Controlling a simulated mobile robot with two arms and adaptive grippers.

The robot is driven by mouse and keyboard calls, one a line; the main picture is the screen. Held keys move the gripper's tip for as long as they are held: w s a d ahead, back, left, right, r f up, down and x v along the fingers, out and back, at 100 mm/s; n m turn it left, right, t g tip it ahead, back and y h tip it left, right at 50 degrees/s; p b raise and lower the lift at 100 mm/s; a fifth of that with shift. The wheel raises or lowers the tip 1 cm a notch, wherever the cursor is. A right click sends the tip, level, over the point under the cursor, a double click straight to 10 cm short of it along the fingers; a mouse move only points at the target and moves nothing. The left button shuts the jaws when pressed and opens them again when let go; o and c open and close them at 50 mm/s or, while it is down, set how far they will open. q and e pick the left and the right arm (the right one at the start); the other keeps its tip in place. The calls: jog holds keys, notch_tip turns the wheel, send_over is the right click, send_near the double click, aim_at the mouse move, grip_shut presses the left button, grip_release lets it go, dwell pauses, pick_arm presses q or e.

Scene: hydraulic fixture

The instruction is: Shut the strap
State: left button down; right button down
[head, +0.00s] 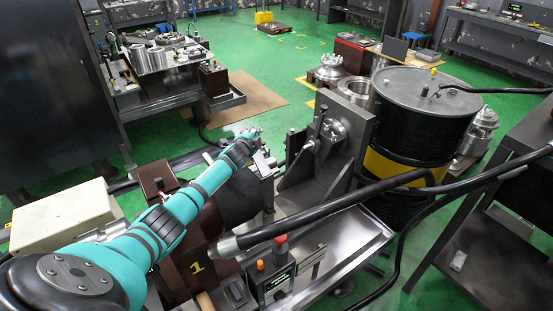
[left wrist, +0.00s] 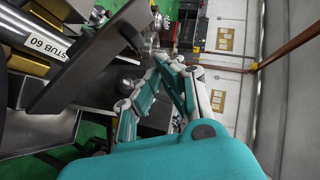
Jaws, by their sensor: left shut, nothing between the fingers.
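My left gripper (head: 250,135) is at the end of the teal arm, beside the hydraulic fixture (head: 352,150), to the left of its upright dark metal plate. In the left wrist view its linked teal and grey fingers (left wrist: 163,62) come together with nothing seen between them. They are close to metal parts of the fixture; I cannot tell whether they touch. The dark plate (left wrist: 78,72) crosses the left of that view. I cannot pick out the strap with certainty; the arm and gripper cover part of the fixture. My right gripper is not in view.
A black and yellow drum (head: 415,125) stands right of the fixture. A thick black hose (head: 330,212) crosses in front. A control box (head: 272,280) with a red button is at the front. A cream case (head: 65,215) is at left. Green floor is open behind.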

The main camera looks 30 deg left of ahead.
pick_arm(q)
jog(key=s+a+r+p, duration=0.1)
jog(key=s+r+p, duration=0.2)
jog(key=s+r, duration=0.3)
notch_tip(320, 180, up, 6)
jog(key=shift+s+a+f, duration=0.15)
jog(key=shift+s+a, duration=0.2)
jog(key=shift+s, duration=0.05)
dwell(0.4)
